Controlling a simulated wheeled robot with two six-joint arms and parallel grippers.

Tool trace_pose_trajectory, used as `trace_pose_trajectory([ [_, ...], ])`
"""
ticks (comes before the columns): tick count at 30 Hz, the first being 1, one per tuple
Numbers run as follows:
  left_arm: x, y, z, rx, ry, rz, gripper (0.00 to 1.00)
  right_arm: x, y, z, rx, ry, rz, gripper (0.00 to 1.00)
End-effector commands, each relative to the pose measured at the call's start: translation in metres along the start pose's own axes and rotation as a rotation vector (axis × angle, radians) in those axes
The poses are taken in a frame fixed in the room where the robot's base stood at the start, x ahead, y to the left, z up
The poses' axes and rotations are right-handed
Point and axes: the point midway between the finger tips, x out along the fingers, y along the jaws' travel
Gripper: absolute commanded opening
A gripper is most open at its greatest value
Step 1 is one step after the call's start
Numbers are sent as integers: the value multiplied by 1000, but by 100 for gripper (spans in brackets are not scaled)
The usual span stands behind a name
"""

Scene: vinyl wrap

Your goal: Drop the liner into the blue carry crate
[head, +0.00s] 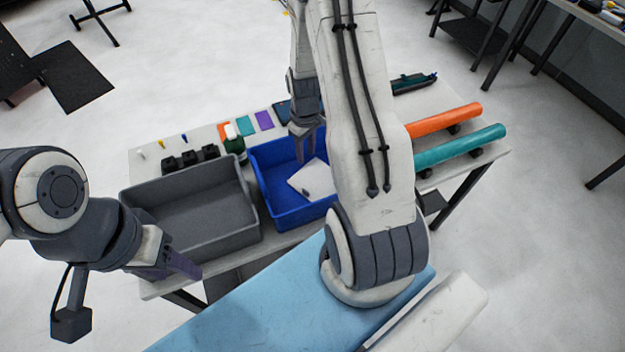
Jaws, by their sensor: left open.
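The blue carry crate (273,195) stands on the table near its middle, its right side hidden behind my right arm. A flat white piece, which looks like the liner (315,173), lies tilted inside the crate outline, with a small dark mark on it. My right gripper (306,158) points down over the crate, just above the white piece's upper edge. Whether its fingers touch the piece or are closed is too small to tell. My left gripper (198,272) is open and empty, in front of the grey tray at the table's front left.
A grey tray (250,237) stands left of the crate. Behind are a dark block holder (190,158), a green bottle (234,143), and teal and purple cards (264,120). Orange (445,120) and teal (460,147) rolls lie at the right. A light-blue surface (270,295) is in front.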

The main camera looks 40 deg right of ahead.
Motion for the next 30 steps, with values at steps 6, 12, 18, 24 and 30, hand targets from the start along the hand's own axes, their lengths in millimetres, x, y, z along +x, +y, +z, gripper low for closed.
trace_pose_trajectory([
  [6, 0, 0, 0, 0, 0, 0, 54, -1, 0, 0, 0, 1, 0, 40],
  [12, 7, 0, 0, -1, 0, 0, 54, -19, 1, -1, 0, 6, 4, 40],
  [18, 17, -1, 1, -2, 0, 0, 54, -57, 1, -1, 0, 7, 5, 40],
  [24, 23, -2, 1, -4, 0, 0, 54, -90, 1, -1, 0, 5, 3, 40],
  [30, 25, -2, 1, -4, 0, 0, 54, -104, 0, 0, 0, 1, 1, 40],
])
